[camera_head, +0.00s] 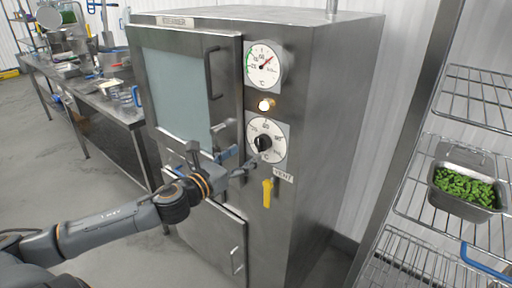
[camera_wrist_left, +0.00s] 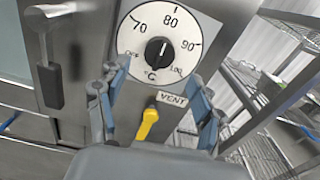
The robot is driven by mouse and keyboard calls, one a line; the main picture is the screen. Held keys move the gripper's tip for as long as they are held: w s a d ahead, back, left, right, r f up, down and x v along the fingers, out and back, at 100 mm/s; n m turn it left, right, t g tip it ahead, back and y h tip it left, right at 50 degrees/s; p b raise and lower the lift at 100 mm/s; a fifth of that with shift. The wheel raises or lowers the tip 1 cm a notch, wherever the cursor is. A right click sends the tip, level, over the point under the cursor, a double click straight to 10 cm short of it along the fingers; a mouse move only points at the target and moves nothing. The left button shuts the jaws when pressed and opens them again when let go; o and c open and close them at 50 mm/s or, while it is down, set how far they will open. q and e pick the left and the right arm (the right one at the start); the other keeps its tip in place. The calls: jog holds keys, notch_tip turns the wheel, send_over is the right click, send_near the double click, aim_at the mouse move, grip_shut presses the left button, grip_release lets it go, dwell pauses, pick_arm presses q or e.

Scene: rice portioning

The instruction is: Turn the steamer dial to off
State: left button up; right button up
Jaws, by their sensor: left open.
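The steamer (camera_head: 345,130) is a tall steel cabinet with a closed, windowed door. Its dial is a white round plate with a black knob (camera_head: 263,143). The dial also shows in the left wrist view, with knob (camera_wrist_left: 158,52) and marks 70, 80, 90, 100 and OFF; the knob's pointer looks turned up near 80. My left gripper (camera_head: 236,163) is just below and left of the dial. In the left wrist view its blue-grey fingers (camera_wrist_left: 158,95) are spread apart, empty, with the knob beyond and between them. My right gripper is not in view.
A yellow vent lever (camera_head: 267,192) hangs below the dial. A gauge (camera_head: 265,64) and a lit lamp (camera_head: 265,105) sit above it. The door handle (camera_head: 212,74) is at left. A wire rack (camera_head: 410,208) holding a pan of green food (camera_head: 465,188) stands at right.

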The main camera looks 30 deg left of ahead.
aim_at(258, 145)
pick_arm(q)
jog(key=w+p, duration=0.1)
jog(key=w, duration=0.3)
jog(key=shift+w+r, duration=0.1)
jog(key=shift+r, duration=0.05)
jog(key=shift+w+d, duration=0.2)
jog(key=shift+w, duration=0.65)
jog(key=c, duration=1.1)
jog(key=shift+c, duration=0.2)
